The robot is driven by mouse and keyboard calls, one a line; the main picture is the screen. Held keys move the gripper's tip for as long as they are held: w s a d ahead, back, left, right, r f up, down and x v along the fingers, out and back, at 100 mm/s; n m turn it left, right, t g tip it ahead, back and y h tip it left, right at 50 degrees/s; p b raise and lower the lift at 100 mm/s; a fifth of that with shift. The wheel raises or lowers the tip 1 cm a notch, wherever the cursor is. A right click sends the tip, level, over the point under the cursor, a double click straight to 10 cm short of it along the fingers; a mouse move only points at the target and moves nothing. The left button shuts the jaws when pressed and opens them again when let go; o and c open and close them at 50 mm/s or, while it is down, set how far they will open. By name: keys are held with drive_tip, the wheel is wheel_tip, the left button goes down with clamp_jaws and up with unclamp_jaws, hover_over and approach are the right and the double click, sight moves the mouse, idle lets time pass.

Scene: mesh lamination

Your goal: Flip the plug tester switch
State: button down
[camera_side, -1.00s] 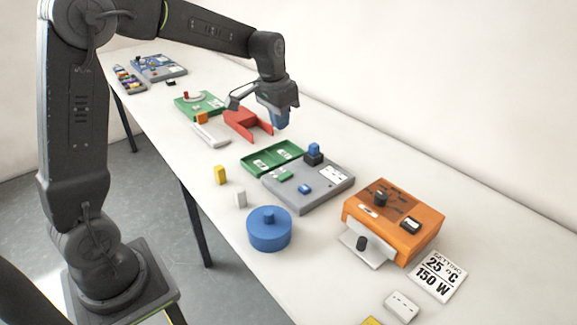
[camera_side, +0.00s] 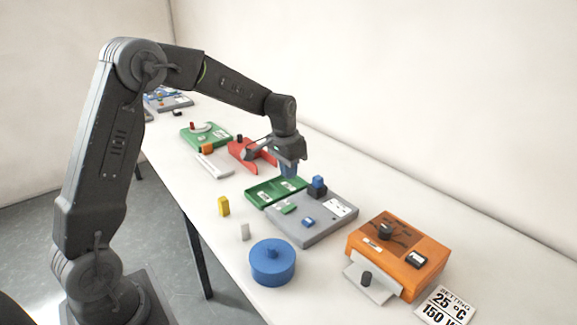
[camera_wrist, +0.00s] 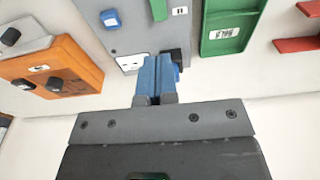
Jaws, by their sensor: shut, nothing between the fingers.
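The likely plug tester is the grey board (camera_side: 300,232), with a blue block on a black base (camera_side: 317,186) at its back corner and a small blue switch-like piece (camera_side: 309,222) on top. I cannot tell for sure which piece is the switch. In the wrist view the grey board (camera_wrist: 128,38) is at the top, with the blue piece (camera_wrist: 110,19) on it; the black-based block (camera_wrist: 178,62) is partly hidden behind my fingers. My gripper (camera_side: 289,174) has blue fingers, shut and empty, above the back of the green tray. It also shows in the wrist view (camera_wrist: 157,62).
A green tray (camera_side: 262,195) adjoins the board. An orange box (camera_side: 385,262) with black knobs stands right of it, a blue round container (camera_side: 272,267) in front. A red forked piece (camera_side: 243,158) lies left. Yellow (camera_side: 224,207) and white (camera_side: 245,232) blocks stand near the front edge.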

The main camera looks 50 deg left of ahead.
sight(293, 205)
drive_tip(key=f, duration=0.6)
drive_tip(key=w+f, duration=0.1)
drive_tip(key=f, duration=0.2)
drive_tip(key=shift+w+f, duration=0.1)
drive_tip(key=shift+f, duration=0.3)
drive_tip(key=shift+w+f, duration=0.2)
drive_tip(key=shift+f, duration=0.4)
drive_tip(key=shift+s+f, duration=0.1)
drive_tip(key=shift+s, duration=0.2)
drive_tip(key=shift+s+r, duration=0.25)
drive_tip(key=shift+s, duration=0.35)
